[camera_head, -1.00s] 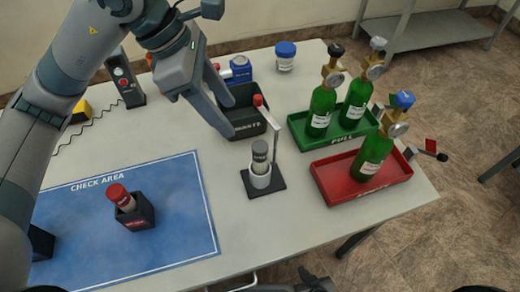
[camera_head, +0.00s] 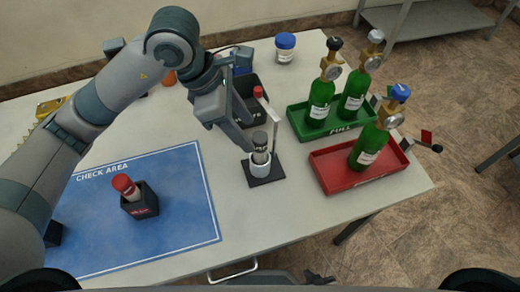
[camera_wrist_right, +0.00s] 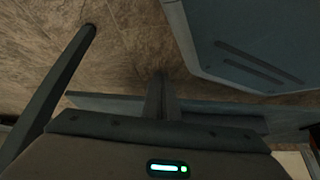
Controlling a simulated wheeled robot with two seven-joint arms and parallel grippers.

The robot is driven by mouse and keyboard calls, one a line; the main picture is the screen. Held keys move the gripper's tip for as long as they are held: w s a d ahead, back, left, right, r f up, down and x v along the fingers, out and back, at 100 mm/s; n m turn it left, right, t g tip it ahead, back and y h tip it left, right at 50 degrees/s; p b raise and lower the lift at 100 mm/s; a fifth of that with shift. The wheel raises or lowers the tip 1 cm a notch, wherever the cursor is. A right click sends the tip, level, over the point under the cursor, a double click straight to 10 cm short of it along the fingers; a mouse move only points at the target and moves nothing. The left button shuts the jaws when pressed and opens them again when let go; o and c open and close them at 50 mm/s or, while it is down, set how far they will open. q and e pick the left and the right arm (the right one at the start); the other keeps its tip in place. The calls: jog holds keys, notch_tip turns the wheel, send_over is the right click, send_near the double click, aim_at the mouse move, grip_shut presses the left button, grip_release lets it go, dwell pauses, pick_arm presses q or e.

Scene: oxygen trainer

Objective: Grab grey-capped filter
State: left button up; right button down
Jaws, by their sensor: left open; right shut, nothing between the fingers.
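My right gripper (camera_wrist_right: 160,92) shows in the right wrist view, shut and empty, away from the filter and above the floor.
A black waste bin (camera_head: 243,87) with a red-capped item (camera_head: 258,93) stands behind the filter. Green bottles stand in a green tray (camera_head: 300,122) and a red tray (camera_head: 335,179) to the right. A red-capped filter (camera_head: 124,185) sits in a block on the blue mat (camera_head: 180,215).

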aim_at(253, 137)
pick_arm(q)
jog(key=x, duration=0.3)
jog(key=shift+f+p, duration=0.15)
jog(key=shift+p, duration=0.15)
pick_arm(e)
jog(key=shift+g, duration=0.5)
jog(key=s, duration=0.1)
jog(key=s+d+f, duration=0.1)
jog(key=s, duration=0.1)
jog(key=shift+s+d+f, duration=0.2)
jog(key=shift+s+f, duration=0.05)
jog(key=shift+s, duration=0.1)
jog(key=shift+w, duration=0.1)
pick_arm(q)
jog(key=shift+d+f+p, duration=0.25)
jog(key=shift+f+p, duration=0.1)
jog(key=shift+f, duration=0.05)
jog(key=p+x, duration=0.1)
jog(key=x, duration=0.2)
jog(key=shift+s+f, duration=0.1)
jog(key=shift+d+f, duration=0.25)
jog(key=shift+f, duration=0.3)
pick_arm(e)
jog(key=s+d+f+g, duration=0.1)
jog(key=s+d+g, duration=0.1)
jog(key=s, duration=0.5)
jog(key=shift+s+d+h, duration=0.25)
jog(key=shift+d+h, duration=0.15)
jog(key=shift+d, duration=0.1)
jog(key=shift+w, duration=0.1)
